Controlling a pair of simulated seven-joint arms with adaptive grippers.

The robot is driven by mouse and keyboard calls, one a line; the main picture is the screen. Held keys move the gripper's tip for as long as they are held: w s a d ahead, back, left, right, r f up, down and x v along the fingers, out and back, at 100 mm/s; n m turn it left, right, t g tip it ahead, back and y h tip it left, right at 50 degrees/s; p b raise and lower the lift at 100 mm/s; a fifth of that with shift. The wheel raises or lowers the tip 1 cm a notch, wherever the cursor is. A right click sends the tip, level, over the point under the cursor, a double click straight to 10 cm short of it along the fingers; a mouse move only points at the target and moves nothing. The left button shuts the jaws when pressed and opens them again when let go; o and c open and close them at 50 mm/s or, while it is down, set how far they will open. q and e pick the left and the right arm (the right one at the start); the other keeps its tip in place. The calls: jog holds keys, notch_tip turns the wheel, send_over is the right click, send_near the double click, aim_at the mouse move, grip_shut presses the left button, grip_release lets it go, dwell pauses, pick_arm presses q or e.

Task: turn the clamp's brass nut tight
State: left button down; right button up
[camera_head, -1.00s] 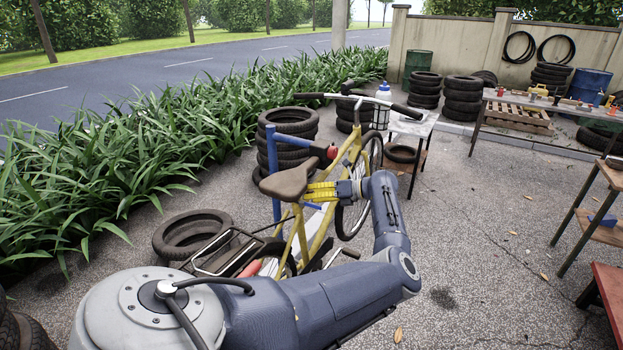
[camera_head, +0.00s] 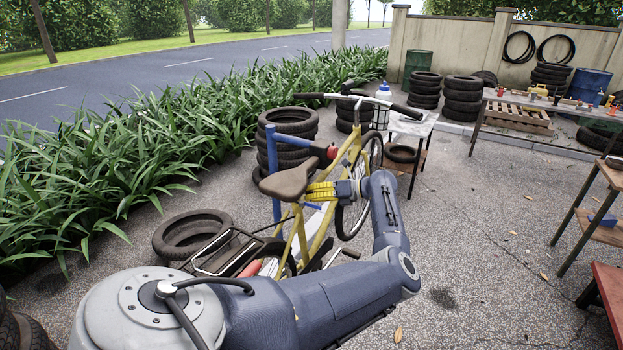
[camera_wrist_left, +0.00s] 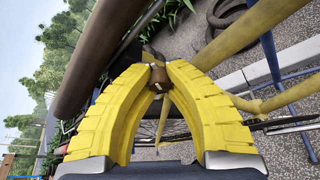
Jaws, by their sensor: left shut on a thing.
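The brass nut (camera_wrist_left: 157,75) shows in the left wrist view as a small brown-gold piece between my yellow fingertips. My left gripper (camera_wrist_left: 158,73) is shut on it, one finger on each side. In the head view my left gripper (camera_head: 309,193) reaches in just below and right of the brown saddle (camera_head: 290,180) of a yellow bicycle (camera_head: 322,232). The fingers hide the nut there, and the clamp's body cannot be made out clearly. My right gripper is not in view.
A blue stand (camera_head: 275,170) with a red part is beside the bicycle. The brown saddle (camera_wrist_left: 95,60) lies close to my fingers in the wrist view. Stacked tyres (camera_head: 288,140) stand behind, and a loose tyre (camera_head: 190,232) lies at left. Pavement to the right is open.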

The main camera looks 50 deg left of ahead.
pick_arm(q)
jog(key=shift+s+f, duration=0.1)
jog(key=shift+f, duration=0.05)
jog(key=m+g, duration=0.1)
jog(key=m, duration=0.1)
jog(key=shift+m+g, duration=0.3)
jog(key=shift+m, duration=0.1)
jog(key=m+g, duration=0.1)
jog(key=m, duration=0.1)
jog(key=shift+m+g, duration=0.3)
jog(key=shift+m, duration=0.1)
jog(key=m+y, duration=0.1)
jog(key=m, duration=0.2)
jog(key=shift+g, duration=0.4)
jog(key=shift+m+g+y, duration=0.3)
jog(key=shift+m+y, duration=0.7)
jog(key=shift+m, duration=1.3)
jog(key=c, duration=1.3)
grip_release()
jog(key=shift+o, duration=0.2)
jog(key=shift+r, duration=0.2)
